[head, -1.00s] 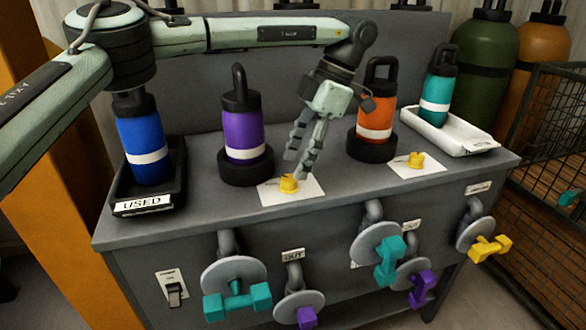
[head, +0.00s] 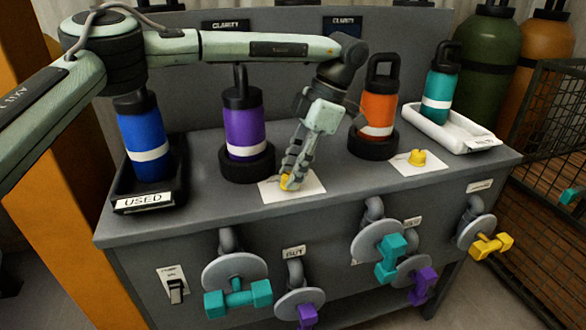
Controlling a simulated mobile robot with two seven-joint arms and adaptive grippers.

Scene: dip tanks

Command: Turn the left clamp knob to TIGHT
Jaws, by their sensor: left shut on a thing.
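The left clamp knob (head: 285,182) is small and yellow and sits on a white plate (head: 309,188) on the bench top, in front of the purple bottle. My left gripper (head: 290,182) points down and is shut on this knob, hiding most of it. The knob's pointer and the plate's markings cannot be read. The other yellow clamp knob (head: 417,157) sits on its own white plate (head: 432,166) to the right, with nothing touching it. My right gripper is not in view.
A purple bottle (head: 245,132) and an orange bottle (head: 377,108) stand in black round holders. A blue bottle (head: 145,135) stands in the black USED tray (head: 150,203), a teal one (head: 438,85) in a white tray (head: 470,141). Several valve handles stick out from the bench front.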

